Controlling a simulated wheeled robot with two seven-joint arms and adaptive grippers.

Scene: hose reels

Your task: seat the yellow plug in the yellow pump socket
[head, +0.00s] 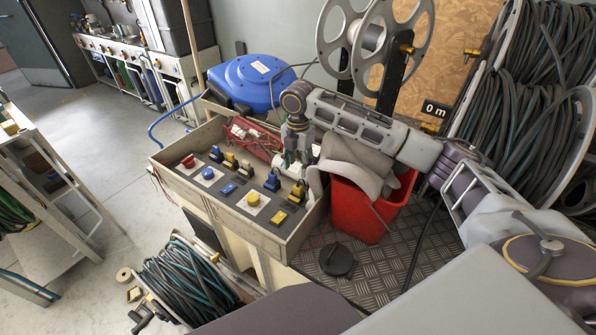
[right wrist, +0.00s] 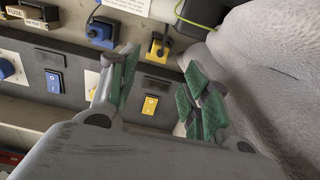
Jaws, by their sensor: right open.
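A yellow socket piece (head: 298,192) stands at the right end of the back row on the control panel (head: 215,200). In the right wrist view the yellow piece (right wrist: 158,47) has a dark part and a cord at it; I cannot tell plug from socket, or whether it is seated. A blue piece (right wrist: 100,32) with a cord sits to its left. My right gripper (head: 293,160) hangs over the panel's back right. In the right wrist view its green-padded fingers (right wrist: 160,88) are apart with nothing between them, below the yellow piece in the picture. My left gripper is not in view.
A yellow rocker switch (right wrist: 150,104) and a yellow button (head: 253,199) lie in front. A red bin (head: 358,207) with grey cloth (head: 358,158) stands close right of the gripper. A blue reel (head: 252,80) and red coiled item (head: 252,137) are behind.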

